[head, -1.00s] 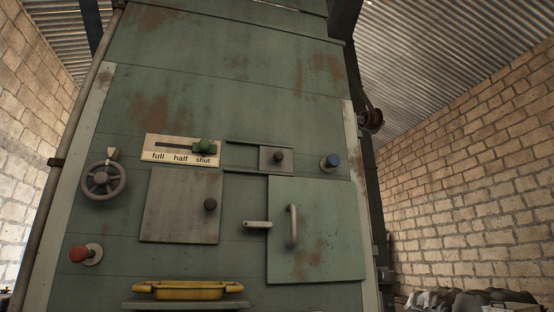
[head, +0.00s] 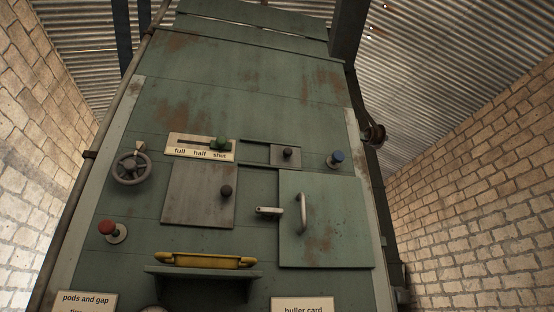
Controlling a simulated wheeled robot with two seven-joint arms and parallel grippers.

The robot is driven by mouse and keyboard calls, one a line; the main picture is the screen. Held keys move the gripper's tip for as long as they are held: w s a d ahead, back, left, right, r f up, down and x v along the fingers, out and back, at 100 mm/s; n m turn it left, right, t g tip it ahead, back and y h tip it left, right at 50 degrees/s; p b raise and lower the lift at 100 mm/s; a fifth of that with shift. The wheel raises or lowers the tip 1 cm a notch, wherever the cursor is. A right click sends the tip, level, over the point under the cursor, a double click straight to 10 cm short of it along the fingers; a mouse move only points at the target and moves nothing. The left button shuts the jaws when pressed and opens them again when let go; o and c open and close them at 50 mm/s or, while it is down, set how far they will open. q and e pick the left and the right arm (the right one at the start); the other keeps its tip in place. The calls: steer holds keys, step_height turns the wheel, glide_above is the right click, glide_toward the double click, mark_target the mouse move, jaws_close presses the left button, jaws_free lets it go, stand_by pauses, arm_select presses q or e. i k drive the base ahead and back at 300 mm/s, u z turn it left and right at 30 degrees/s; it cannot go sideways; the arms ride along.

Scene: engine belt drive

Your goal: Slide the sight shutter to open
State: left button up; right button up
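A small grey sliding plate (head: 285,157) with a dark knob sits between horizontal rails on the green machine front (head: 230,90). It is at the right end of its track, with a dark strip of track (head: 254,153) to its left. It appears to be the sight shutter; no label on it shows. A larger grey plate (head: 192,202) with a dark knob on its right side lies below left. Neither of my grippers is in view.
A yellow tray (head: 205,261) juts out below.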

mark_target(285, 156)
steer(key=u, duration=0.3)
steer(key=i, duration=0.4)
steer(key=u, duration=0.7)
